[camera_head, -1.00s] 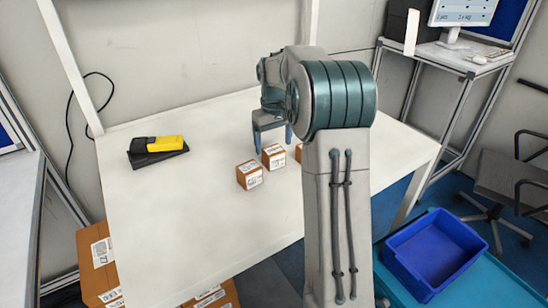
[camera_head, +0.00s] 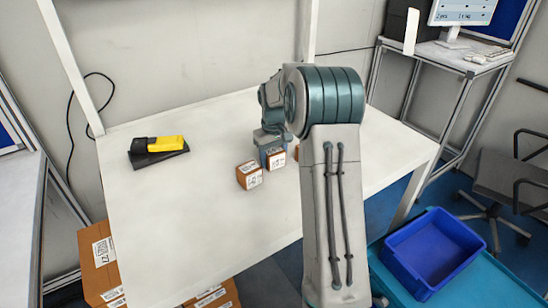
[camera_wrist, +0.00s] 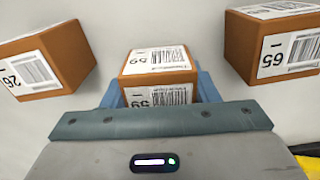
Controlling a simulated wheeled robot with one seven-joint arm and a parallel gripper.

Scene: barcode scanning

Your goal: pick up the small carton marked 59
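The small carton marked 59 (camera_wrist: 158,62) is brown with white barcode labels and stands on the table, in the middle of the wrist view. In the head view the same carton (camera_head: 276,160) is partly hidden by my gripper (camera_head: 274,148). In the wrist view my gripper (camera_wrist: 160,88) has a blue finger on each side of the carton, low around it. The fingers look open, with the carton between them; contact with its sides cannot be made out clearly.
A carton (camera_wrist: 42,66) marked 26 stands to the left in the wrist view, and another carton (camera_wrist: 272,44), seemingly marked 65, to the right. A yellow and black device (camera_head: 160,145) lies on the white table (camera_head: 190,220). A blue bin (camera_head: 432,250) stands at right.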

